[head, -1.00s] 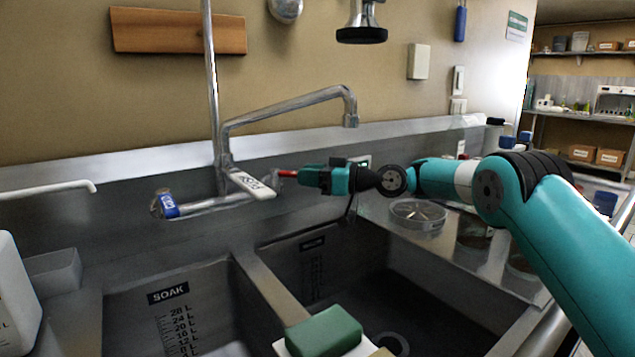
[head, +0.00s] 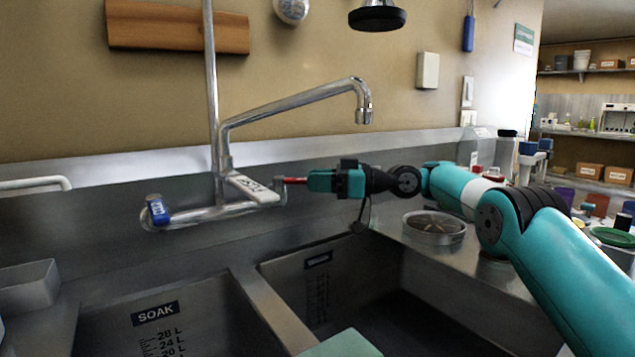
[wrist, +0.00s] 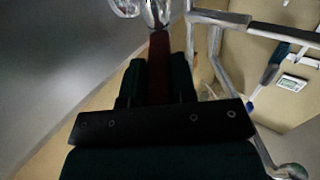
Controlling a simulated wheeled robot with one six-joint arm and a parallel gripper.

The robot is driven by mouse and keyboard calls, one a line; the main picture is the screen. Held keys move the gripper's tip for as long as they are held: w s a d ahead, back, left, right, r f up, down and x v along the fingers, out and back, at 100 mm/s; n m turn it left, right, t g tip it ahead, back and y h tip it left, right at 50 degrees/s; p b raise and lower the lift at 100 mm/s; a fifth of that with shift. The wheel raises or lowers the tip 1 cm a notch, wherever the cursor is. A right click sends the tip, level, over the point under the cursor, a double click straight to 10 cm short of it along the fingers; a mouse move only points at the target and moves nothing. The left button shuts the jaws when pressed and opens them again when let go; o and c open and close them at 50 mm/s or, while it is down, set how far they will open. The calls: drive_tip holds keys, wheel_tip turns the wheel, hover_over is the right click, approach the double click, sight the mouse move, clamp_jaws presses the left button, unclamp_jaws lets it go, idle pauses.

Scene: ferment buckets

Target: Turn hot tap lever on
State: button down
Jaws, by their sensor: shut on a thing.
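The hot tap lever (head: 294,181) is a thin red handle at the right end of the chrome tap body. It also shows as a dark red bar (wrist: 159,60) in the wrist view. My gripper (head: 309,181) comes in from the right and is shut on the lever's outer end. In the wrist view the red bar runs between the fingers of my gripper (wrist: 158,80) toward bright chrome tap parts (wrist: 157,14). The chrome spout (head: 290,107) reaches to the right above my gripper. No water shows at its outlet.
Sink basins lie below, one marked SOAK (head: 155,313). A round dish (head: 434,228) stands on the steel ledge beneath my arm.

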drive_tip(key=c, duration=0.9)
unclamp_jaws()
wheel_tip(320, 180, up, 20)
drive_tip(key=p, duration=1.5)
